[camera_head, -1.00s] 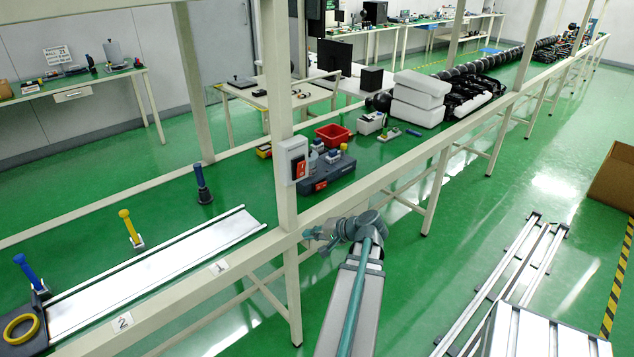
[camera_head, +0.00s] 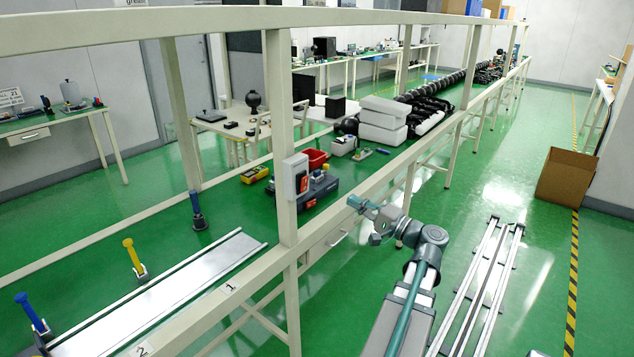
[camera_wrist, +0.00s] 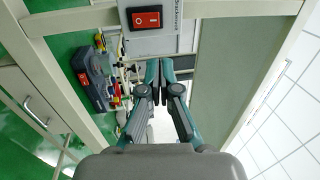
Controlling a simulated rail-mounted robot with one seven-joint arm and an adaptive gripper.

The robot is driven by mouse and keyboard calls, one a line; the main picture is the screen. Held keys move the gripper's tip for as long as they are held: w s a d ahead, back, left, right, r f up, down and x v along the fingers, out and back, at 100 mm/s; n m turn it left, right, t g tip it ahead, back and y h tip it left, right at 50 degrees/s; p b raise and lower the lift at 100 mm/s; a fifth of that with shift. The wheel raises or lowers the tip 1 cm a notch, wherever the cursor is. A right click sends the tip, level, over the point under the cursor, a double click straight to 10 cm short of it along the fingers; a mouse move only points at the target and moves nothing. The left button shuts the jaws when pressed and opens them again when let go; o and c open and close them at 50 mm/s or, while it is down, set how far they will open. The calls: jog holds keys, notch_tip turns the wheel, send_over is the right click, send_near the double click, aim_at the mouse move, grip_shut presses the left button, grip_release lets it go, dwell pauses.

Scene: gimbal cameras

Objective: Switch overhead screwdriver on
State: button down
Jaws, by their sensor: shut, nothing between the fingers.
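The switch box (camera_head: 296,177) is a light box on the pale post, with a red rocker switch (camera_head: 303,184) on its face. In the wrist view the red rocker (camera_wrist: 146,18) sits in a black frame at the top, beside a rotated label too small to read surely. I cannot tell the rocker's position. My gripper (camera_head: 353,202) is to the right of the box and a little lower, apart from it. In the wrist view my gripper (camera_wrist: 159,66) has its fingers together and empty, below the rocker in the picture.
The post (camera_head: 280,130) and the long bench rail (camera_head: 345,205) stand close to my arm. Yellow (camera_head: 133,257) and blue (camera_head: 30,313) handled tools stand at the left. A cardboard box (camera_head: 567,177) is at the right.

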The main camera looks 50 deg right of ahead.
aim_at(308, 176)
jog(key=shift+w, duration=0.15)
jog(key=w+p, duration=0.1)
jog(key=w, duration=0.3)
jog(key=w+r+p, duration=0.1)
jog(key=w, duration=0.4)
jog(key=w+r+p, duration=0.1)
jog(key=w, duration=0.3)
jog(key=shift+w+d, duration=0.3)
